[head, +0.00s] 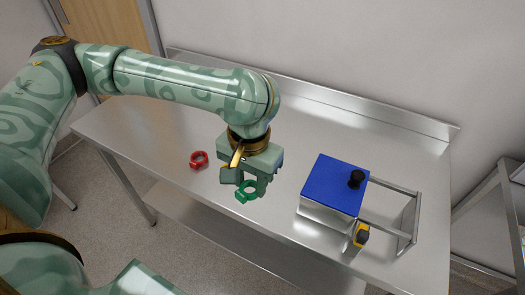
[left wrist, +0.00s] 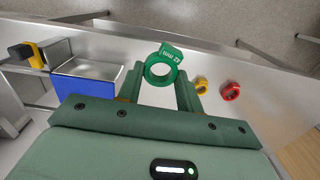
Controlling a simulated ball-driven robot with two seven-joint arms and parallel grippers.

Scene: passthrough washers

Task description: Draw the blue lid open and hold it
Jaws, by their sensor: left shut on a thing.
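The lid also shows at the left in the left wrist view (left wrist: 85,93). My left gripper (head: 246,184) is to the left of the box, apart from the lid and knob. It is shut on a green ring (left wrist: 162,70) marked 42 mm, which also shows below the fingers in the head view (head: 246,196). My right gripper is not in view.
A red ring (head: 199,159) lies on the metal table (head: 150,130) left of my gripper. A yellow ring (left wrist: 201,87) shows in the left wrist view. A metal frame (head: 407,222) extends right of the box; a yellow and black part (head: 361,236) is at its front.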

